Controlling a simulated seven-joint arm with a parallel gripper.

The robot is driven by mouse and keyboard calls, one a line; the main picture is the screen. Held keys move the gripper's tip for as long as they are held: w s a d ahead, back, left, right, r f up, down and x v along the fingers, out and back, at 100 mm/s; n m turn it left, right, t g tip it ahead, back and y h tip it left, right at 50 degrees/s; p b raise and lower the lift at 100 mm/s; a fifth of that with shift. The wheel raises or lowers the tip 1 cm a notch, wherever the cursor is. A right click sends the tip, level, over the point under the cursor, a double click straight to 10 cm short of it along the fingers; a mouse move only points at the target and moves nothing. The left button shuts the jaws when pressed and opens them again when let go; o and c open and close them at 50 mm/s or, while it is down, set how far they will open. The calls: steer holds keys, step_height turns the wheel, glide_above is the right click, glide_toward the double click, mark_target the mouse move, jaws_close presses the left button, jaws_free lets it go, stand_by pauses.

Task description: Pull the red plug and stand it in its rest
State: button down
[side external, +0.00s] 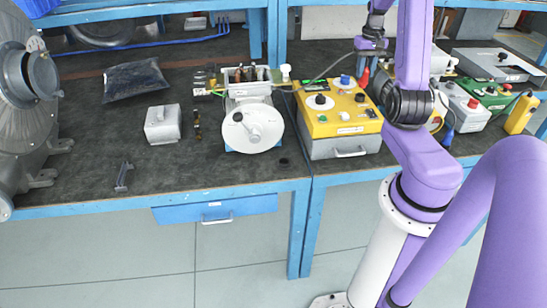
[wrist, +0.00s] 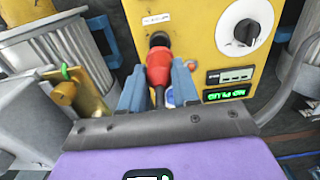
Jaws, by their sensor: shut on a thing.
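The red plug (wrist: 158,70) is held between the blue fingers of my gripper (wrist: 158,88) in the wrist view. Its dark end points toward the yellow panel of the control box (wrist: 192,55), and a black lead leaves its near end. The panel's green display (wrist: 226,92) appears to read "NO PLUG". In the side view the red plug (side external: 364,77) hangs under my gripper (side external: 369,62), near the right end of the yellow control box (side external: 332,125). I cannot tell the gap between plug and box. I cannot make out the plug's rest with certainty.
A white disc with a handle (side external: 253,128) stands left of the yellow box. A small dark round fitting (side external: 283,162) lies near the bench's front edge. Grey and green boxes (side external: 487,95) crowd the right side.

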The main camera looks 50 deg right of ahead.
step_height(320, 180, up, 5)
steer(key=w+a+n, duration=0.2)
steer(key=w+a, duration=0.2)
steer(key=a, duration=0.6)
steer(key=w+a+n, duration=0.2)
steer(key=w+a, duration=0.1)
steer(key=a, duration=0.8)
steer(key=w+a+n, duration=0.2)
steer(key=w+a, duration=0.2)
steer(key=a, duration=0.6)
step_height(320, 180, down, 16)
steer(key=shift+s+a+f, duration=0.15)
steer(key=shift+f, duration=0.1)
steer(key=shift+f, duration=2.2)
steer(key=shift+f, duration=1.3)
